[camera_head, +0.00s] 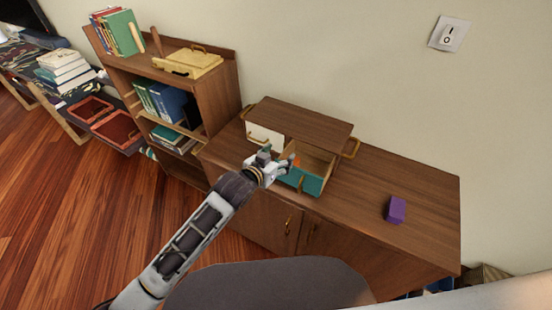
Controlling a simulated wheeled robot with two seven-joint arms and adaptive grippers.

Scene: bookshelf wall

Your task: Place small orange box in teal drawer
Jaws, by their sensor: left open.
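The teal drawer (311,184) is pulled open from the small wooden drawer cabinet (305,118) on top of the sideboard. A small orange patch (296,160), likely the small orange box, shows at the left of the drawer opening, beside my gripper's finger. Most of it is hidden, and I cannot tell whether it touches the drawer floor. My left gripper (278,158) is open at the drawer's left front, with its fingers over the drawer edge. My right gripper is not in view.
A white drawer front (265,134) is left of the teal drawer. A purple box (396,209) lies on the sideboard (350,205) to the right, with bare top between. A bookshelf (222,90) with books and a yellow case (190,62) stands at the left.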

